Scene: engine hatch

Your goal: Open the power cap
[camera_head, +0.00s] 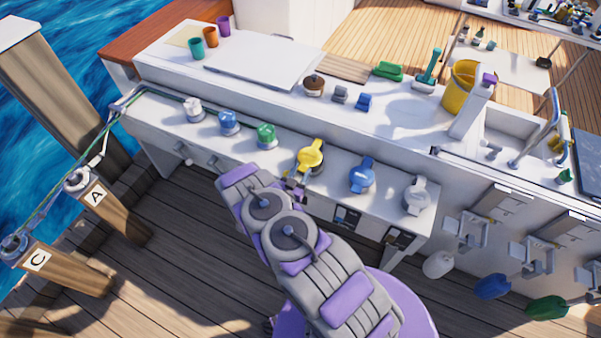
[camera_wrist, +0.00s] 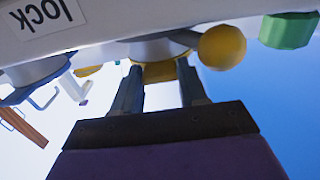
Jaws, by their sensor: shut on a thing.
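A yellow cap (camera_head: 311,156) with a lever-like handle sits in a row of coloured caps on the white counter's lower ledge. My gripper (camera_head: 298,183) is at its near side, partly hidden behind my arm. In the wrist view, my gripper (camera_wrist: 159,72) has its two dark fingers on either side of a yellow part (camera_wrist: 158,73), shut on it. A round yellow knob (camera_wrist: 222,47) shows right of the fingers. I cannot read a label that marks the power cap; a sign reading "lock" (camera_wrist: 48,12) is at the upper left of the wrist view.
A green cap (camera_head: 265,135) and a blue cap (camera_head: 361,175) flank the yellow one, with more caps beyond. Cups, a yellow bucket (camera_head: 461,87) and small items stand on the upper counter (camera_head: 160,55). Mooring posts and water are at the left; open deck lies in front.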

